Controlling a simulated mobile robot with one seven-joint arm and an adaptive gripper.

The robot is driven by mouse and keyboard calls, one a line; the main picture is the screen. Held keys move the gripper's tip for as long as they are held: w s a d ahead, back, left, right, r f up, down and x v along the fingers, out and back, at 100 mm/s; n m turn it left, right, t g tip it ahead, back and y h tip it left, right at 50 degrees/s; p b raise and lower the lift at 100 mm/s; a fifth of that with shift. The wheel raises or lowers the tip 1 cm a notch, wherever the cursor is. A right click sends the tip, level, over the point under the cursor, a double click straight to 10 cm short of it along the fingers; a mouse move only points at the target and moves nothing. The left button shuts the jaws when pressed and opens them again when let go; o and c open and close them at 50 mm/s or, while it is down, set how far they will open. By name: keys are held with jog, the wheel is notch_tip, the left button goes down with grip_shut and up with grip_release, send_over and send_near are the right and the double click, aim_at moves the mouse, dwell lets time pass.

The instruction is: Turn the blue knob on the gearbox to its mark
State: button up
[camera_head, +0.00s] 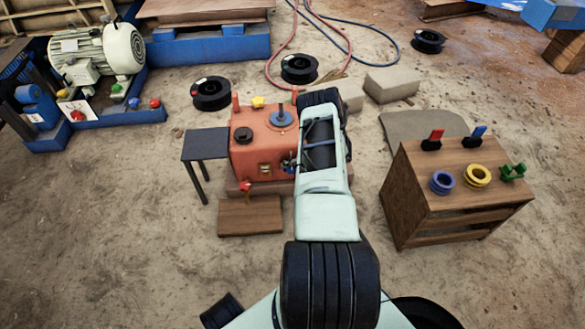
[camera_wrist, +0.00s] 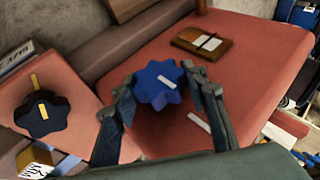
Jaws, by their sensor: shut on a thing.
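The red gearbox (camera_head: 252,158) stands left of my arm, which hides its right side. In the wrist view, the blue knob (camera_wrist: 150,94) is a lobed star shape with a white pointer line. My gripper (camera_wrist: 162,78) has one finger on either side of it and is shut on it. A white mark (camera_wrist: 200,123) lies on the red face (camera_wrist: 255,75), below and right of the knob. The pointer slants toward the lower right, roughly parallel to the mark; I cannot tell if they line up exactly. In the head view my arm largely hides the knob.
A black knob with a yellow pointer (camera_wrist: 42,117) stands left of my gripper. A wood-framed plate (camera_wrist: 202,42) sits beyond the blue knob. A dark side table (camera_head: 206,144) stands left of the gearbox, and a wooden cabinet (camera_head: 412,205) with rings stands right of my arm.

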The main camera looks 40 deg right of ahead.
jog(key=o, duration=1.2)
jog(key=v, duration=1.2)
jog(key=shift+w+r, duration=0.15)
